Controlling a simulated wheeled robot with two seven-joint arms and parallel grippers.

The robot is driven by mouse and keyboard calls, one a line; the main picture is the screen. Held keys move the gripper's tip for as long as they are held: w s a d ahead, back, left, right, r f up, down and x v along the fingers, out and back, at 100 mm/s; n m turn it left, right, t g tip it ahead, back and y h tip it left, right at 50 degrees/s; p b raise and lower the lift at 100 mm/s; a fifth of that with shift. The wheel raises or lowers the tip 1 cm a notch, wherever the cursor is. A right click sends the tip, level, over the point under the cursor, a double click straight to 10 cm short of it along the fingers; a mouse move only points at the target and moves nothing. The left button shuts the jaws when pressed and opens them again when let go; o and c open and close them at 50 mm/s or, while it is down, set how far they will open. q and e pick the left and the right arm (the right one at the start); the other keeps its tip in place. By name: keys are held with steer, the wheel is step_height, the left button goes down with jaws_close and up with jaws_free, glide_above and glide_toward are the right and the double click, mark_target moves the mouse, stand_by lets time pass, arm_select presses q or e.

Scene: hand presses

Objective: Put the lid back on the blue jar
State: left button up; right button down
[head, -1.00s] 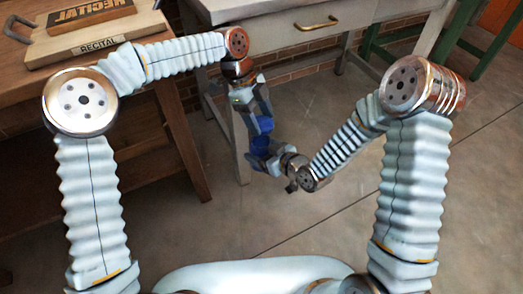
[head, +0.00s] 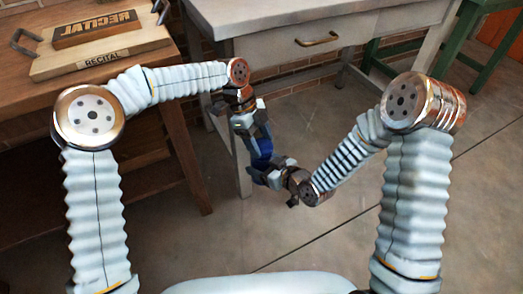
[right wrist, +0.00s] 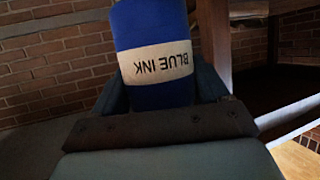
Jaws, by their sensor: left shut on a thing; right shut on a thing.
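The blue jar (right wrist: 155,88) fills the upper middle of the right wrist view. Its white label reads BLUE INK upside down, and its top end is cut off by the frame. My right gripper (right wrist: 165,92) is shut on it, with a finger on each side. In the head view the jar (head: 262,149) is a small blue patch between my two grippers. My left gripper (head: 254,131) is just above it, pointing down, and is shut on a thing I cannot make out. My right gripper (head: 270,172) is below. I cannot make out the lid.
A wooden bench (head: 150,85) at the left bears a board marked RECITAL (head: 105,58). A grey desk (head: 275,22) with a drawer handle stands close behind my grippers; its leg is beside them.

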mark_target(262, 142)
arm_select(q)
steer(key=shift+f, duration=0.1)
steer(key=shift+f, duration=0.8)
steer(key=shift+f, duration=0.55)
stand_by(0.4)
steer(key=m, duration=0.2)
steer(key=m+g+y, duration=0.1)
steer(key=m, duration=0.3)
steer(key=shift+w+d+f+y, duration=0.1)
steer(key=shift+d+y, duration=0.25)
steer(key=shift+y, duration=0.05)
steer(key=m+y, duration=0.1)
steer(key=m, duration=0.1)
steer(key=m+g, duration=0.1)
steer(key=m, duration=0.1)
steer(key=shift+m+y, duration=0.8)
steer(key=shift+m, duration=0.7)
